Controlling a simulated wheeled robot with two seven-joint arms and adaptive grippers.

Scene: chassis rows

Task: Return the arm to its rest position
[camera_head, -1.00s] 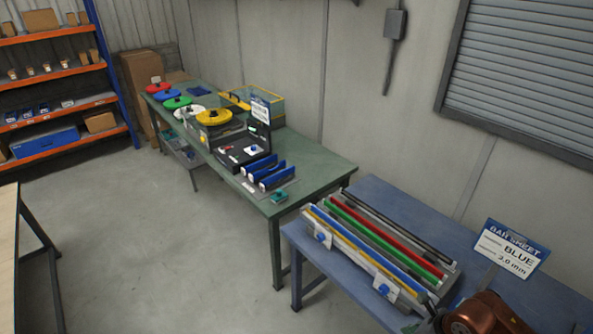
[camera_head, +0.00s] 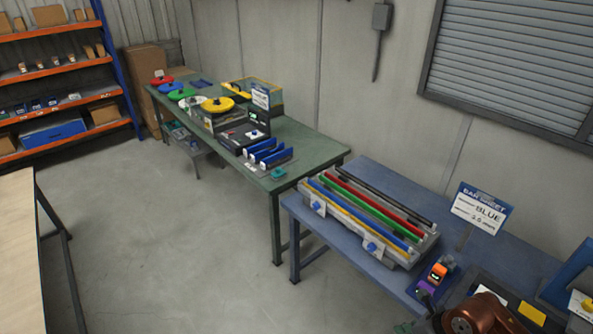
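Neither of my grippers shows in the head view. A copper-brown rounded part at the bottom right edge looks like a link of my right arm, low in front of the blue table (camera_head: 462,250). The rest of that arm and its gripper are out of view. My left arm does not show at all. Whether either gripper holds something cannot be seen.
A rack of coloured bars (camera_head: 365,222) lies on the blue table, beside a sign reading BLUE (camera_head: 482,208) and an orange-and-purple device (camera_head: 437,275). A green table (camera_head: 310,150) with coloured spools stands behind. A wooden table (camera_head: 20,250) is at left. The floor between is clear.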

